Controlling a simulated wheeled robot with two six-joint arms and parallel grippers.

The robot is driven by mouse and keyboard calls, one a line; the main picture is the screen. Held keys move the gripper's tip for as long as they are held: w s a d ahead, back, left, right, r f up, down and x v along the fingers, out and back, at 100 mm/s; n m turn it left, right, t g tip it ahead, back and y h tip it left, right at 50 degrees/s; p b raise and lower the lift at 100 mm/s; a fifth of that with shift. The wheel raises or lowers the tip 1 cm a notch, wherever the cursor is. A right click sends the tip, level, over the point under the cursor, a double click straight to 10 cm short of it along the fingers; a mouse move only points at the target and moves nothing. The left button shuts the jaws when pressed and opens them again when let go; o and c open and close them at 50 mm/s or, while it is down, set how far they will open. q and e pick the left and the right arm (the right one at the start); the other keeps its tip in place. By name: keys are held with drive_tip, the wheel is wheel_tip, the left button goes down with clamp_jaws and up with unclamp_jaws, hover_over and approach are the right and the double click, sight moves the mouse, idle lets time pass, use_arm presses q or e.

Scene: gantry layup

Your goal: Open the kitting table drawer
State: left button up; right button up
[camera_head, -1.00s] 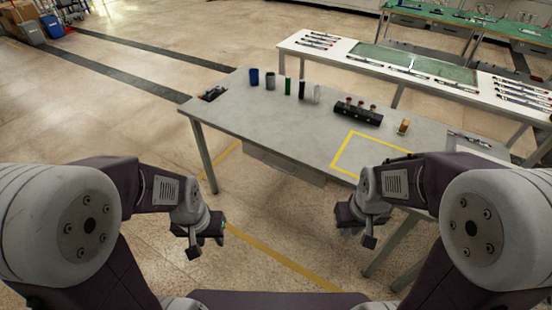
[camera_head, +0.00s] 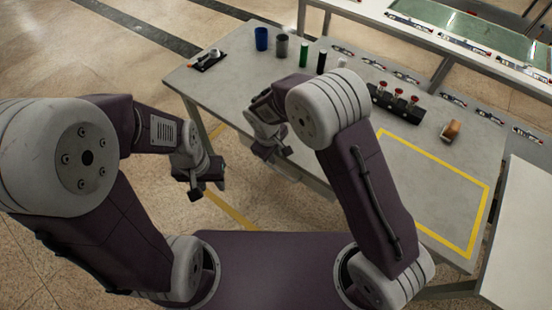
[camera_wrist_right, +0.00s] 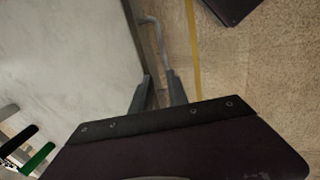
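The grey kitting table (camera_head: 240,85) stands in front of me. Its drawer (camera_head: 312,180) sits under the front edge and is partly hidden by my right arm; it looks closed. In the right wrist view a curved grey drawer handle (camera_wrist_right: 157,36) stands out from the table's side. My right gripper (camera_head: 272,150) is at the table's front edge. In the wrist view its two fingers (camera_wrist_right: 160,80) are apart, with the handle just beyond their tips; I cannot tell whether they touch. My left gripper (camera_head: 205,184) hangs left of the drawer, off the table; its finger opening is unclear.
On the tabletop stand a blue cup (camera_head: 261,39), a grey cup (camera_head: 281,46), a green cylinder (camera_head: 304,54), a black block with red-topped parts (camera_head: 397,101) and a brown object (camera_head: 451,130). A yellow outline (camera_head: 437,165) marks the right side. A white table (camera_head: 450,45) stands behind.

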sight(276, 170)
drive_tip(key=f, duration=0.8)
drive_tip(key=shift+w+d+f+b, duration=0.2)
drive_tip(key=shift+f+b, duration=0.1)
drive_tip(key=shift+f, duration=0.1)
clamp_jaws()
idle(1.1)
